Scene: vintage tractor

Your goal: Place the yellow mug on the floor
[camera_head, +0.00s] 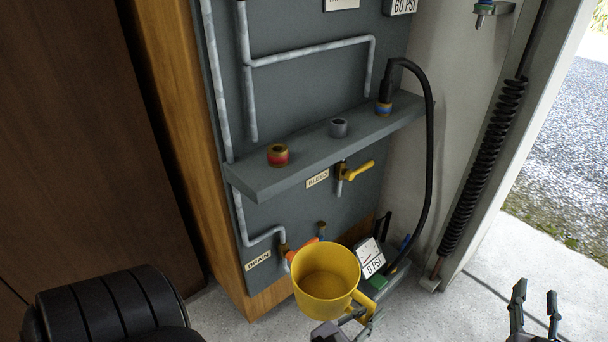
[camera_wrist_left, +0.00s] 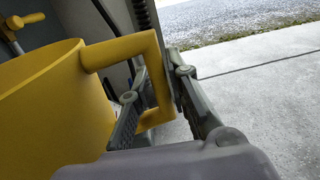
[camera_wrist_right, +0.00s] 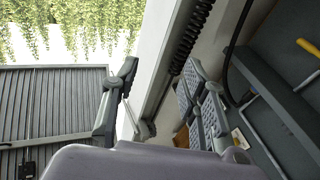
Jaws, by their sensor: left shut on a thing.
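The yellow mug (camera_head: 327,281) is upright with its open top facing up, at the lower middle of the head view. My left gripper (camera_head: 362,322) is shut on its handle at the mug's right side. In the left wrist view, the mug (camera_wrist_left: 45,115) fills the left side, and my left gripper's fingers (camera_wrist_left: 155,95) lie on both sides of the handle. The pale concrete floor (camera_head: 430,310) shows below and to the right; the mug's base is hidden, so its height above the floor is hard to tell. My right gripper (camera_head: 535,312) is open and empty at the lower right.
A grey panel with a shelf (camera_head: 320,150), pipes and a yellow valve lever (camera_head: 360,171) stands behind the mug. A gauge (camera_head: 369,257) and a green item sit low beside it. A black hose (camera_head: 430,150) hangs right. The floor at right is clear.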

